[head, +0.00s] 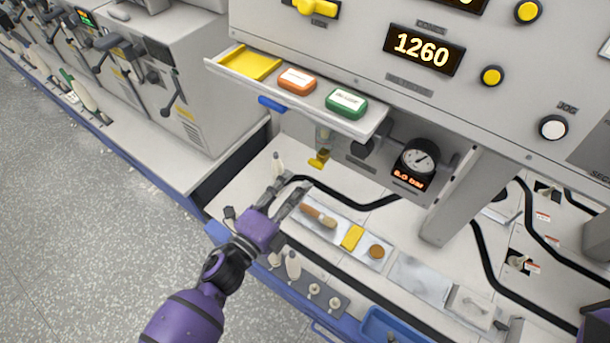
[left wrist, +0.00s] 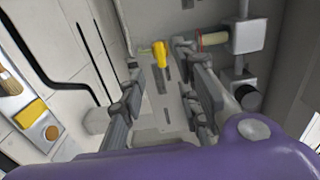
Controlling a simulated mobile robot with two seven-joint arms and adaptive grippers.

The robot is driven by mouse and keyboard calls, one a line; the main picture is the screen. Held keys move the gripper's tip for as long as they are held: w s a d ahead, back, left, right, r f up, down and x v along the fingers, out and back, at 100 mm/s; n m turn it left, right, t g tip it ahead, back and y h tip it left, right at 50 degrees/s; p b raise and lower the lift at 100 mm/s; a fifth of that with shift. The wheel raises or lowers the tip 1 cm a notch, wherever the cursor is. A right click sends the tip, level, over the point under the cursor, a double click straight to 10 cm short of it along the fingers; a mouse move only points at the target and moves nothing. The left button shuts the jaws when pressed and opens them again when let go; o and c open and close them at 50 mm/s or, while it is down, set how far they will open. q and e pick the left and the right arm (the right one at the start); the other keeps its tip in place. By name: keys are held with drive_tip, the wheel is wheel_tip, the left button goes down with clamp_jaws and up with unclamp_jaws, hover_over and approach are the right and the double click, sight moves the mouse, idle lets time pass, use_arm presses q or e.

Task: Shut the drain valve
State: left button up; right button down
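The drain valve has a yellow handle (head: 319,160) below a small clear bowl (head: 324,138), under the machine's shelf. In the left wrist view the yellow handle (left wrist: 160,53) shows beyond the fingers, between their tips. My left gripper (head: 291,186) is open and empty, just in front and to the lower left of the handle, apart from it. Its two spread fingers also show in the left wrist view (left wrist: 160,70). Whether the handle is open or shut is hard to tell. My right gripper is out of view.
A gauge (head: 418,158) with a red readout hangs to the right of the valve. A shelf (head: 370,125) with orange and green boxes juts out above. A tray (head: 325,208) with a brush and a yellow block lies below, near a black cable and upright bobbins (head: 293,265).

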use_arm(q)
drive_tip(key=v, duration=0.5)
idle(0.5)
